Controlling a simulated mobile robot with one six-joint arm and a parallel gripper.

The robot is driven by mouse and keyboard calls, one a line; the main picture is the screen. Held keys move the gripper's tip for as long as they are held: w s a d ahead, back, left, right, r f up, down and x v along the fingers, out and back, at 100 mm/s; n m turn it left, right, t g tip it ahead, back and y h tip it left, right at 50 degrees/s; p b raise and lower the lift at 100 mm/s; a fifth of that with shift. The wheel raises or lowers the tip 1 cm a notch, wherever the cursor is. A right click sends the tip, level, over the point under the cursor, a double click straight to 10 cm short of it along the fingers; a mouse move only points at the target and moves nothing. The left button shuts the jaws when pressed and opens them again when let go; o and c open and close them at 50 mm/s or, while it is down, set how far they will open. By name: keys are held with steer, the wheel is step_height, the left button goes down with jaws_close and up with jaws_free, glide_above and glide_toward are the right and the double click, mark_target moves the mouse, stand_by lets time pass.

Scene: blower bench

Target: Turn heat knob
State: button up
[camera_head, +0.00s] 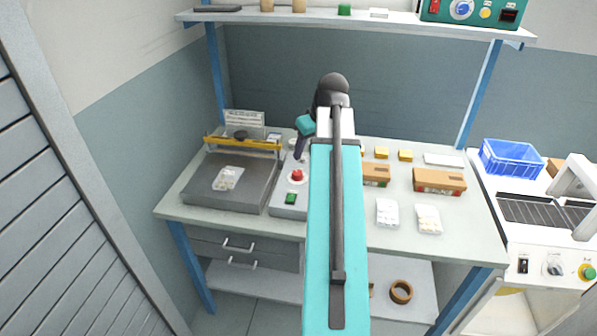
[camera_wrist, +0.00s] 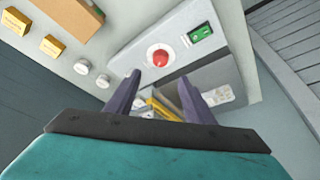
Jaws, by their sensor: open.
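My gripper (camera_wrist: 160,79) is open and empty, its two dark purple fingers apart. In the head view my gripper (camera_head: 299,152) points down above the far end of a grey control box (camera_head: 288,211), beside the sealer. The control box (camera_wrist: 140,43) has a red mushroom button (camera_wrist: 160,57) and a green switch (camera_wrist: 200,32). The red button shows just beyond the fingertips, apparently untouched. No knob clearly marked for heat shows; my arm and fingers hide part of the box. A blue dial (camera_head: 461,9) sits on the green unit on the shelf.
The sealer plate (camera_head: 205,184) with a yellow bar (camera_head: 243,143) is left of the control box. Cardboard boxes (camera_head: 439,180) and small bags (camera_head: 428,219) lie to the right. The shelf (camera_head: 400,20) runs above the bench. A white machine (camera_head: 535,268) with a knob (camera_head: 554,268) stands right.

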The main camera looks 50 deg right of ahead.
mark_target(297, 173)
steer(key=shift+p+x, duration=1.05)
steer(key=shift+x, duration=5.45)
steer(key=c, duration=1)
steer(key=shift+w+a, duration=0.1)
steer(key=shift+a, duration=0.25)
steer(key=shift+d, duration=0.2)
